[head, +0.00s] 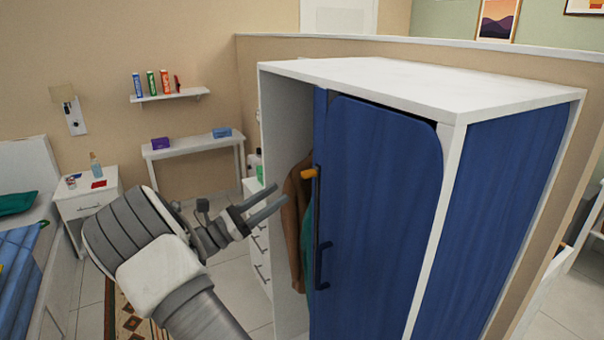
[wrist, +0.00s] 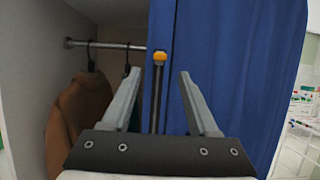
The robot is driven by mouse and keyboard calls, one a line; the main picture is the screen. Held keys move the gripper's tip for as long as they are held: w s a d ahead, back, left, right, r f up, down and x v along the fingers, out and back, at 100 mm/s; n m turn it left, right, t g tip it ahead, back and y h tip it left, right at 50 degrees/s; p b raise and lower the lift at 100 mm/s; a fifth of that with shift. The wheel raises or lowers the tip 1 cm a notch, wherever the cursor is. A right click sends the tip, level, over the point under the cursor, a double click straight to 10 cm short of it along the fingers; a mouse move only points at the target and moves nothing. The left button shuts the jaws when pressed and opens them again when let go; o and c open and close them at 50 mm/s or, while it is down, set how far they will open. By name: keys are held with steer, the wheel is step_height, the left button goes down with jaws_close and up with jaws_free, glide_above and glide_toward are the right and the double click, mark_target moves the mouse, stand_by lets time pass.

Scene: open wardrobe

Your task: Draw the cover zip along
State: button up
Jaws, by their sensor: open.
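The wardrobe's blue fabric cover (head: 380,220) hangs over the front, with its left side open. A dark zip track (head: 318,225) runs down the cover's left edge, with an orange pull (head: 309,174) near its top. A dark handle-like loop (head: 323,265) sits lower on the track. My gripper (head: 265,203) is open and empty, left of the track and apart from it. In the wrist view the orange pull (wrist: 160,57) shows between and beyond my open fingers (wrist: 158,88), with the blue cover (wrist: 230,70) to its right.
Inside the wardrobe, a brown coat (wrist: 78,120) hangs from a rail (wrist: 105,45). The wardrobe's white frame (head: 453,150) stands at the right. A white drawer unit (head: 257,235) is behind my gripper. A bed (head: 35,240) and nightstand (head: 88,205) are at the left.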

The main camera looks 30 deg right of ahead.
mark_target(309, 174)
steer(key=p+x, duration=0.1)
steer(key=x, duration=0.7)
steer(key=shift+d, duration=0.3)
jaws_close()
stand_by(1.0)
